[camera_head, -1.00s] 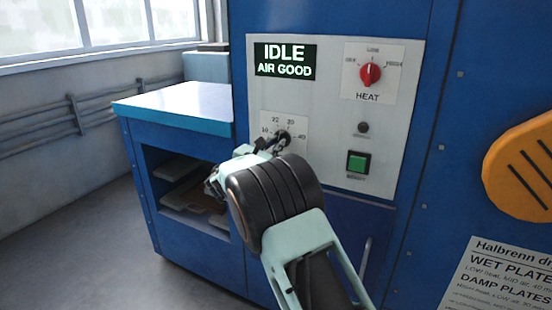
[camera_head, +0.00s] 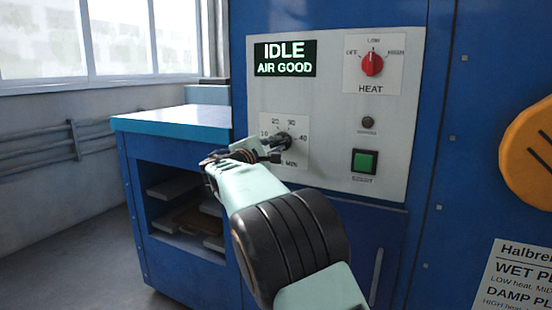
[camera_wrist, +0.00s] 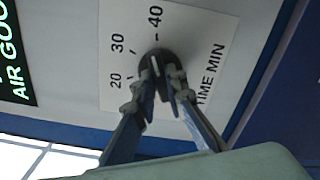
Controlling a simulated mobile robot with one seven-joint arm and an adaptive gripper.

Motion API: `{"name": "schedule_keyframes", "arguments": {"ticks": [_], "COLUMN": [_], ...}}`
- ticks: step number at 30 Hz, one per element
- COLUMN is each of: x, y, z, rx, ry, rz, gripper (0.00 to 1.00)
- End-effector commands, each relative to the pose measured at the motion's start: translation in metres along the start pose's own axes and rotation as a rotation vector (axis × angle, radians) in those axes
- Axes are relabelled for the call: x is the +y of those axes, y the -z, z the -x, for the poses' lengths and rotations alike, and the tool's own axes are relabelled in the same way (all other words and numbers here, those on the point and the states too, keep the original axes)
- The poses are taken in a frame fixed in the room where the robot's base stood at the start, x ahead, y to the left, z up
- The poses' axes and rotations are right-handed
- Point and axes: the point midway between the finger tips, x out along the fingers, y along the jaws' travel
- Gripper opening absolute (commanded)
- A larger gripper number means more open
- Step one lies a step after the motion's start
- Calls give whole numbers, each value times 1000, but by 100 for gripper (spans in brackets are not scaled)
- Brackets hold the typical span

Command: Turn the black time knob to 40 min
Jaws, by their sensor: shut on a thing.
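The black time knob (camera_head: 284,141) sits on its white scale plate (camera_head: 297,122), marked 10 to 40, on the grey control panel. In the wrist view the knob (camera_wrist: 153,69) is between the two fingers of my gripper (camera_wrist: 161,83). The fingers are shut on it, one on each side. A short white mark on the knob appears to point up, roughly toward the 40; its exact setting is hard to tell. In the head view my gripper (camera_head: 270,153) reaches the knob from the lower left and hides part of it and the lower plate.
The red heat knob (camera_head: 372,63) is above right, and a green button (camera_head: 364,161) is lower right. The display (camera_head: 285,58) reads IDLE, AIR GOOD. A light-topped counter (camera_head: 180,119) stands left of the panel. An orange part (camera_head: 530,160) is at the far right.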

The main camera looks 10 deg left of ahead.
Motion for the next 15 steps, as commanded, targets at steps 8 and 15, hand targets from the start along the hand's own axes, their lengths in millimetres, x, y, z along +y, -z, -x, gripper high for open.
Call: {"name": "schedule_keyframes", "arguments": {"ticks": [8,15], "x": [-3,-1], "y": [1,0], "z": [0,0], "rx": [-1,-1], "ry": [0,2], "rz": [-137,-185], "gripper": [0,0]}}
